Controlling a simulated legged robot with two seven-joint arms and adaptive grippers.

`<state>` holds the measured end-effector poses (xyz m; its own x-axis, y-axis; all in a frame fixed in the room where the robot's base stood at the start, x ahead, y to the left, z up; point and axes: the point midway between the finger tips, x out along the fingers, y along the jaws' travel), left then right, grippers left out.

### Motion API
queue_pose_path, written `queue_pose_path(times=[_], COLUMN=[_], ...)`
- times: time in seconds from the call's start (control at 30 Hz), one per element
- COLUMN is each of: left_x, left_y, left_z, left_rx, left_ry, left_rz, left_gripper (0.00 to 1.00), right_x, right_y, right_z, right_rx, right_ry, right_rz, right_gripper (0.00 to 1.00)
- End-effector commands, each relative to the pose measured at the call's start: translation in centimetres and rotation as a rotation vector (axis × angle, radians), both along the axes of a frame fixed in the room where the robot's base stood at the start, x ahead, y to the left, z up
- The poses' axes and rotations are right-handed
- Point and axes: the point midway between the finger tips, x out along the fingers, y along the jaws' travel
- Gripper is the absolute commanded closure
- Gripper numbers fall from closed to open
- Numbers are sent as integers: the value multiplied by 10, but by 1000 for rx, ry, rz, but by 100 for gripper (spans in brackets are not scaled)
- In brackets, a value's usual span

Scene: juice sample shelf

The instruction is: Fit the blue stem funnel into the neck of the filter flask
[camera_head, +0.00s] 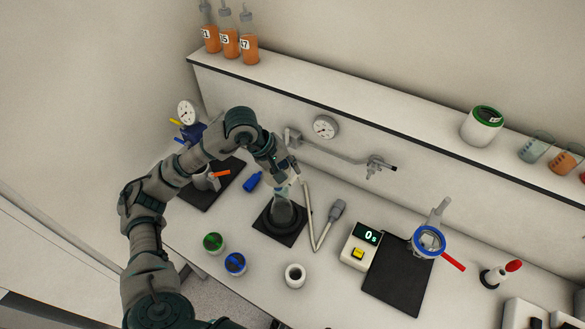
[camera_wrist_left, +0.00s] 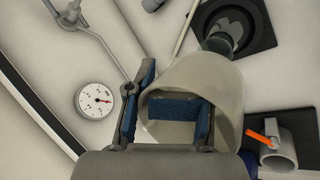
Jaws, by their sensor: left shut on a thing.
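My left gripper (camera_head: 287,178) is shut on a pale, cup-shaped piece that looks like the funnel, held just above the filter flask (camera_head: 281,213). In the left wrist view the funnel (camera_wrist_left: 218,88) is large and greyish, between the blue-padded fingers (camera_wrist_left: 172,108). No blue shows on it, and its stem is hidden. The flask stands upright on a black mat in the head view. Its dark neck and body show just past the funnel in the left wrist view (camera_wrist_left: 226,32). I cannot tell whether funnel and neck touch. My right gripper is not in view.
A small blue piece (camera_head: 252,181) lies left of the flask.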

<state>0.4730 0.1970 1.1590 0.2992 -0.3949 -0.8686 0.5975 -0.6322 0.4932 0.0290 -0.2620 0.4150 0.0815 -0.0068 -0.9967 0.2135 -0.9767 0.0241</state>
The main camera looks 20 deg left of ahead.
Motion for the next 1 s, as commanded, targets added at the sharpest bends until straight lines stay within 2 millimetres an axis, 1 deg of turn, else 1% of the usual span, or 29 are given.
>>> queue_pose_path(times=[0.07,0.3,0.37,0.53,0.8,1.0], left_x=[0,-1,-1,-1,-1,0], left_y=[-2,-16,-19,-22,-15,-13], left_z=[0,1,1,0,-7,-12], left_rx=[1,11,14,16,10,9], left_ry=[0,-1,-2,-3,-1,-1], left_rz=[0,0,0,0,1,1], left_gripper=[100,100,100,100,100,100], right_x=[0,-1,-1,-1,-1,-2], right_y=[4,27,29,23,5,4], right_z=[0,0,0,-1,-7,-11], right_rx=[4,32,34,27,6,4], right_ry=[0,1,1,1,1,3], right_rz=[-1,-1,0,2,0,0], right_gripper=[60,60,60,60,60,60])
